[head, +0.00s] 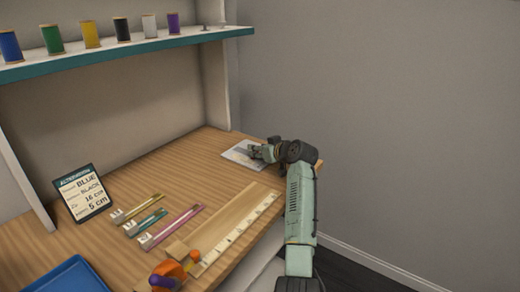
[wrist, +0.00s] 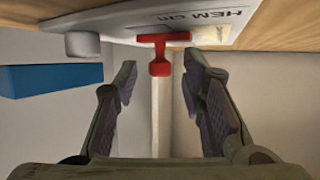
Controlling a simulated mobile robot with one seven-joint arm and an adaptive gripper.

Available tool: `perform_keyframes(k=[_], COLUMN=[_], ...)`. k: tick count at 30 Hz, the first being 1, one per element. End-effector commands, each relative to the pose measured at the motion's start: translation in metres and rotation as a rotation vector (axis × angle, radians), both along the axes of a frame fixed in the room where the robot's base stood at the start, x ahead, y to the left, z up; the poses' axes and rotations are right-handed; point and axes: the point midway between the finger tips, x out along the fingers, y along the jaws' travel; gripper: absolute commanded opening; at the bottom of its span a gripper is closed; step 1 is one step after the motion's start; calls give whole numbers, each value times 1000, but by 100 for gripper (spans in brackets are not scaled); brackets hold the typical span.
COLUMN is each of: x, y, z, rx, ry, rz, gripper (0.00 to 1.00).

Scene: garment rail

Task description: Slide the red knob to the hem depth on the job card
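The job card (head: 82,193) stands on the table at the left in the head view; its last line reads 5 cm. The pale hem gauge plate (head: 240,154) lies at the table's far right. In the wrist view the plate (wrist: 120,22) shows "HEM cm" lettering upside down. The red knob (wrist: 160,67) sticks out from the plate's slot, a T shape with a stem. My gripper (wrist: 161,80) is open, its fingertips on both sides of the knob with gaps to each. In the head view my gripper (head: 257,152) is over the plate and hides the knob. The scale reading is not legible.
Several zips (head: 155,222), a ruler board (head: 225,235), an orange pincushion-like object (head: 172,272) and a blue tray (head: 65,280) lie nearer. A shelf (head: 120,50) with several thread spools runs above. A grey cylinder (wrist: 83,45) stands on the plate beside the knob.

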Motion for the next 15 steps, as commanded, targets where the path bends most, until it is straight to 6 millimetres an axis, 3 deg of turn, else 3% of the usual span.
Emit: perform_keyframes(k=[15], x=[0], y=[0], z=[0], rx=[0], ry=[0], rz=[0], gripper=[4])
